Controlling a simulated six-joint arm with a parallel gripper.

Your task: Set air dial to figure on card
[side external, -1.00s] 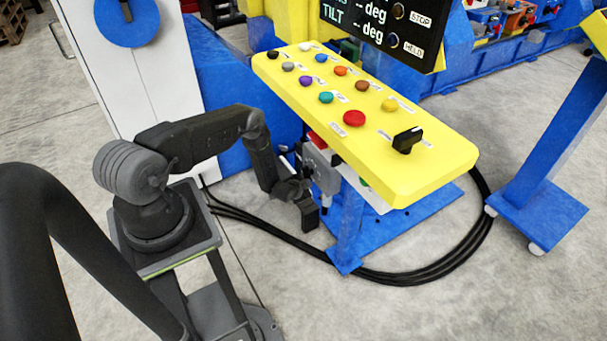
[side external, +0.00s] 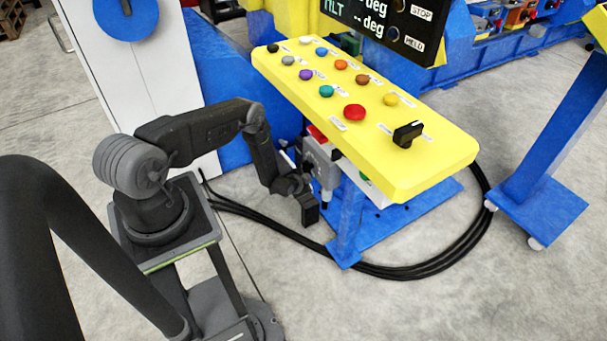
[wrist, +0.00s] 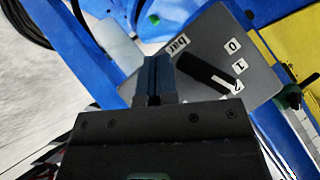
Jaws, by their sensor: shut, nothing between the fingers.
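The air dial is a black bar knob (wrist: 205,74) on a grey plate (wrist: 212,43) in the wrist view. The plate bears a "bar" label (wrist: 181,44) and white figures 0, 1 and 2. One end of the knob lies by the 2 (wrist: 237,86), which is partly covered. My gripper (wrist: 155,68) is shut and empty, its fingertips over the plate just left of the knob; contact cannot be told. No card with a readable figure shows.
The yellow panel (side external: 440,165) with several coloured buttons and a black switch (side external: 407,134) overhangs the dial box. A blue post (side external: 348,220) stands right of my gripper. Black cables (side external: 400,277) curve along the floor. A green knob (wrist: 291,96) sits right of the plate.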

